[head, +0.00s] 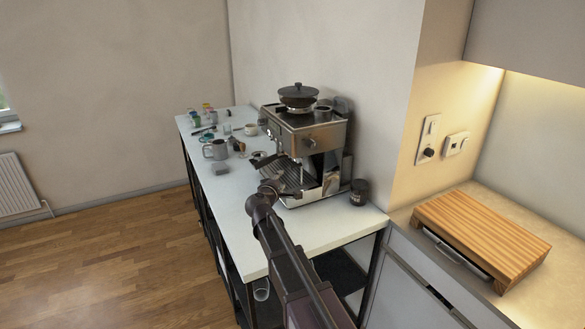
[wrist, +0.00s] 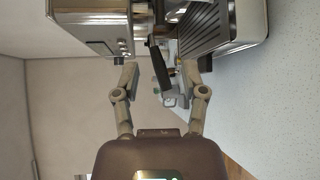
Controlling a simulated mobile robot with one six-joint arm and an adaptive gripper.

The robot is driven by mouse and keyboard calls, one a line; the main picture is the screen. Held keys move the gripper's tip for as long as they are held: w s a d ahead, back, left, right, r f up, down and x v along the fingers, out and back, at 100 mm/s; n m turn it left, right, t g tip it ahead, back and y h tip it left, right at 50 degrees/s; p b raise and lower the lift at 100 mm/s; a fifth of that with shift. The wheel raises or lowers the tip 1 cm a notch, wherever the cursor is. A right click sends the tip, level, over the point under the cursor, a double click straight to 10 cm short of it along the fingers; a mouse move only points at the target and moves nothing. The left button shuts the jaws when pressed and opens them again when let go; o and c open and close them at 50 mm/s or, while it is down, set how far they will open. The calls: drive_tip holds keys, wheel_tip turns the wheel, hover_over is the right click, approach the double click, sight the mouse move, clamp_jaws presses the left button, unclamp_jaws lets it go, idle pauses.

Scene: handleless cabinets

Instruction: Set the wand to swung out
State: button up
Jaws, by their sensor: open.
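The espresso machine (head: 325,150) stands on the white counter, with its drip tray (head: 292,178) towards my gripper (head: 268,190). A thin upright part, likely the wand (head: 300,172), hangs at its front in the head view; it is small there. In the wrist view a dark slanted bar, likely the wand (wrist: 158,62), shows between the two fingers of my gripper (wrist: 160,76). The fingers are spread apart. I cannot tell how far beyond the fingertips the bar lies, and no contact shows. The machine body (wrist: 90,25) is close ahead of the fingers.
A black-lidded pot (head: 298,94) sits on the machine. A dark jar (head: 359,191) stands right of it. A wooden board (head: 485,235) lies on the right worktop.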

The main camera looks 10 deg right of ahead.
sight(292, 167)
drive_tip(key=b+x, duration=0.2)
drive_tip(key=x, duration=1.1)
drive_tip(key=shift+w+d, duration=0.2)
drive_tip(key=shift+w, duration=0.15)
clamp_jaws()
drive_tip(key=shift+a, duration=0.2)
